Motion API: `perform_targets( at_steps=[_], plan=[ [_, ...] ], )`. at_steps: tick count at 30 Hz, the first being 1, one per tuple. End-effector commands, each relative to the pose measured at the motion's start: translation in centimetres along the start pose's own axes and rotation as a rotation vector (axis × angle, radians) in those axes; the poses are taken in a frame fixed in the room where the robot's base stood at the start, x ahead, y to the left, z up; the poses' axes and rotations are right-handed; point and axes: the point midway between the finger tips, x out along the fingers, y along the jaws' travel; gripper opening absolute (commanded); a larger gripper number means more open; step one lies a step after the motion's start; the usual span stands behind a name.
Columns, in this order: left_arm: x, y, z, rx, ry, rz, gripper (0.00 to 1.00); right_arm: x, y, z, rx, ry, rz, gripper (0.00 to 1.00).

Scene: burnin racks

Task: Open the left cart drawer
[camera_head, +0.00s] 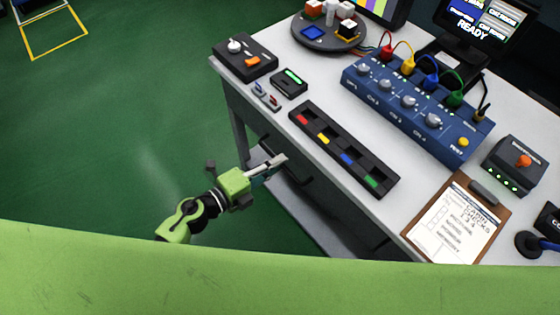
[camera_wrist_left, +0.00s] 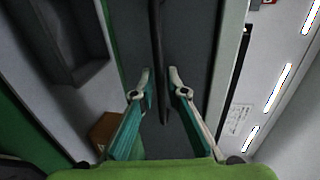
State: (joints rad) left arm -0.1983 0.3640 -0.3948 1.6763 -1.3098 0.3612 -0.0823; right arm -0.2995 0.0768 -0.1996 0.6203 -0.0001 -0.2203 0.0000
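The cart drawer's dark grey front (camera_wrist_left: 195,40) fills the middle of the left wrist view. A long thin black handle bar (camera_wrist_left: 155,40) runs along it. My left gripper (camera_wrist_left: 161,80) is open, with one fingertip on each side of the bar. Whether either finger touches the bar, I cannot tell. In the head view my left gripper (camera_head: 277,162) is at the near left side of the cart, just below the white top. The drawer front is mostly hidden there by the top and my gripper. My right gripper is not in view.
The white cart top (camera_head: 330,110) overhangs close to my left gripper. On it are a strip with coloured tabs (camera_head: 340,150), a blue channel box (camera_head: 415,108) and a clipboard (camera_head: 455,225). The green floor (camera_head: 110,130) left of the cart is clear.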

Motion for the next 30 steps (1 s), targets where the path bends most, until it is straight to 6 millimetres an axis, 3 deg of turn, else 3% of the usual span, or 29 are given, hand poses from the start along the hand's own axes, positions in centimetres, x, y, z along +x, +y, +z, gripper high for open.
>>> perform_targets(
  at_steps=[4,13,15,30],
  plan=[
    [1.12,0.00,0.02,0.001,0.000,0.000,0.14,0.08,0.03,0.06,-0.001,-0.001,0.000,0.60],
    [1.33,0.03,0.00,0.000,0.000,0.001,0.14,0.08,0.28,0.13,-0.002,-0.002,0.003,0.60],
    [1.32,0.03,-0.01,0.000,0.000,0.001,0.00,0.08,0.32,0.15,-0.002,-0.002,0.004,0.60],
    [0.44,0.27,0.00,0.000,0.000,0.003,0.00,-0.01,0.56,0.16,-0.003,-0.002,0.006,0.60]
  ],
)
